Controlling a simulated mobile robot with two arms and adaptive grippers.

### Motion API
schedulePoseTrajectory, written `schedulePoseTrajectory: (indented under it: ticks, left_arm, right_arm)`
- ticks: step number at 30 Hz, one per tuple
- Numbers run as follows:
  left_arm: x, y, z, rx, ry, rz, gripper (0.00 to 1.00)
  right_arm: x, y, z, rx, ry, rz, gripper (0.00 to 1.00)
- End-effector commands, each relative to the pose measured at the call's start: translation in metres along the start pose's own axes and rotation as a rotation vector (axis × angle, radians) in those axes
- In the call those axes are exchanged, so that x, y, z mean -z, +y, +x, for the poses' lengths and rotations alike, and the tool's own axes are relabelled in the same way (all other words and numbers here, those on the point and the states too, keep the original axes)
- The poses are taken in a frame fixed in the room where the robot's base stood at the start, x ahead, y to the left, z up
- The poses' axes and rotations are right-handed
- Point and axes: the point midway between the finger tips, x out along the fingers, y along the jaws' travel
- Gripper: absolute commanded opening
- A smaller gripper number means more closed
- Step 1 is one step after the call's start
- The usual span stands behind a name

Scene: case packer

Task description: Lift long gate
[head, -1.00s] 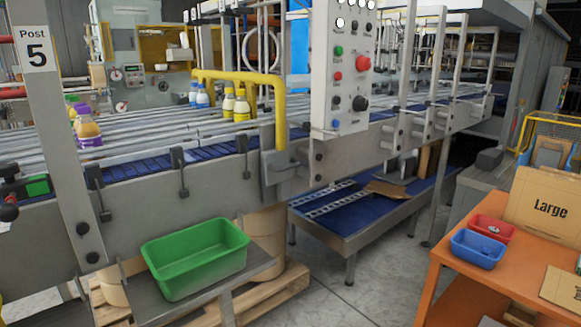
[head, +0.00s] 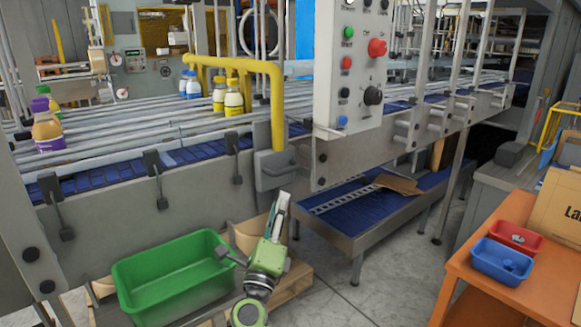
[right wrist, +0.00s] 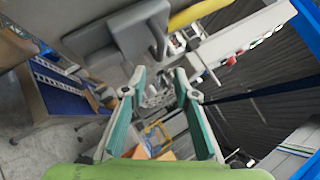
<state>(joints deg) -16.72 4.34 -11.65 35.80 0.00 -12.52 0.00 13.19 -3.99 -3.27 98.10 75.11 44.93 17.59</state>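A yellow bent-pipe gate (head: 238,64) spans the conveyor in the head view, its near end dropping to a grey bracket (head: 275,170) on the conveyor's side. I take this to be the long gate. My right gripper (head: 280,212) is below that bracket, apart from it, pointing up. In the right wrist view, my right gripper (right wrist: 160,82) has its two green-padded fingers spread with nothing held between them. A piece of the yellow pipe (right wrist: 192,14) and the grey bracket (right wrist: 148,32) show at the top there. My left gripper is not in view.
Bottles (head: 233,96) stand on the conveyor by the gate. A control panel (head: 352,70) hangs right of it. A green bin (head: 170,270) is left of my right arm. An orange table (head: 480,255) with blue (head: 502,260) and red trays stands at the right.

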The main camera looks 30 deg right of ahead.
Motion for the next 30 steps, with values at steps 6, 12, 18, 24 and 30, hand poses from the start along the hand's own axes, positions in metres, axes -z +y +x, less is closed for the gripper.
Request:
schedulePoseTrajectory:
  ticks: [6, 12, 18, 24, 30]
  left_arm:
    - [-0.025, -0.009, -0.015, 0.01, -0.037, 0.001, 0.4]
    - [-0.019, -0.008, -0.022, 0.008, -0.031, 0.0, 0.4]
    - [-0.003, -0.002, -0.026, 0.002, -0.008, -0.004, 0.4]
    - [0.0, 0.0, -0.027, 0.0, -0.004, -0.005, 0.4]
    - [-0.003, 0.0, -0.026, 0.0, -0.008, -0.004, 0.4]
  right_arm:
    - [-0.001, -0.004, 0.047, 0.005, 0.0, -0.003, 0.28]
    - [-0.001, -0.004, 0.088, 0.004, -0.003, -0.005, 0.28]
    - [-0.001, -0.002, 0.115, 0.003, -0.003, -0.005, 0.28]
    - [0.0, -0.001, 0.125, 0.002, -0.002, -0.003, 0.28]
    - [0.0, -0.001, 0.125, 0.001, -0.002, -0.003, 0.28]
